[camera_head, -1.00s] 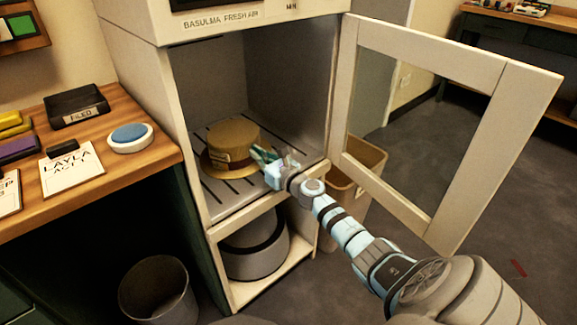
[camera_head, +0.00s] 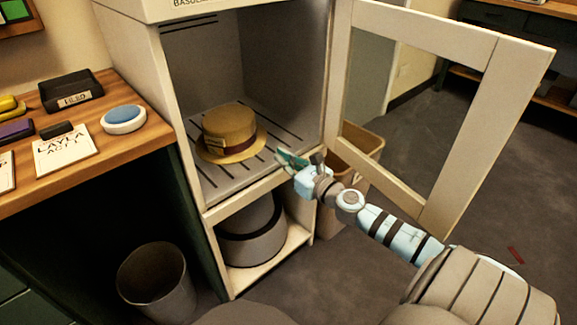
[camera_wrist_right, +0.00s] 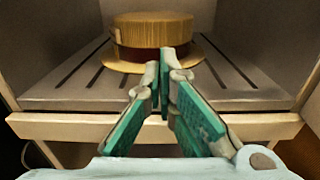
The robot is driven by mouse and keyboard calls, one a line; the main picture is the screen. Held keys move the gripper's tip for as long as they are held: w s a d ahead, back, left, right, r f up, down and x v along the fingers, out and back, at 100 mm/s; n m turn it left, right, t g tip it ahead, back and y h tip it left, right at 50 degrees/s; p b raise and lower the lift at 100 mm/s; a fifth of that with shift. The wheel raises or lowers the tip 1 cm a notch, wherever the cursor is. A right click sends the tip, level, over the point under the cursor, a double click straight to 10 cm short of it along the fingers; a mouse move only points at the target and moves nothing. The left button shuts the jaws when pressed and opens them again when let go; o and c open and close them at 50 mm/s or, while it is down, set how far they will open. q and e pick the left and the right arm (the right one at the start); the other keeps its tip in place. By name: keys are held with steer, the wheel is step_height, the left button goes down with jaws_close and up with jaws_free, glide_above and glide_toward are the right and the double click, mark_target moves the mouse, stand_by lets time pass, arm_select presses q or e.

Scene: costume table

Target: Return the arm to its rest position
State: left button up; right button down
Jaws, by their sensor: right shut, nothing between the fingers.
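My right gripper (camera_head: 284,158) is at the front edge of the open cabinet, in front of and to the right of a straw hat (camera_head: 230,128). Its green fingers are shut with nothing between them, as the right wrist view (camera_wrist_right: 163,62) also shows. The hat, with its dark red band, sits upright on the slatted shelf (camera_head: 209,187), apart from the fingers. In the right wrist view the straw hat (camera_wrist_right: 150,30) stands beyond the fingertips, which hide part of its band and brim. My left gripper is not in view.
The cabinet door (camera_head: 459,175) stands open on the right, close to my right arm. A grey hat (camera_head: 252,226) is on the lower shelf. A tan bin (camera_head: 366,143) stands behind my arm. A grey bin (camera_head: 157,284) and a wooden desk (camera_head: 100,179) are at left.

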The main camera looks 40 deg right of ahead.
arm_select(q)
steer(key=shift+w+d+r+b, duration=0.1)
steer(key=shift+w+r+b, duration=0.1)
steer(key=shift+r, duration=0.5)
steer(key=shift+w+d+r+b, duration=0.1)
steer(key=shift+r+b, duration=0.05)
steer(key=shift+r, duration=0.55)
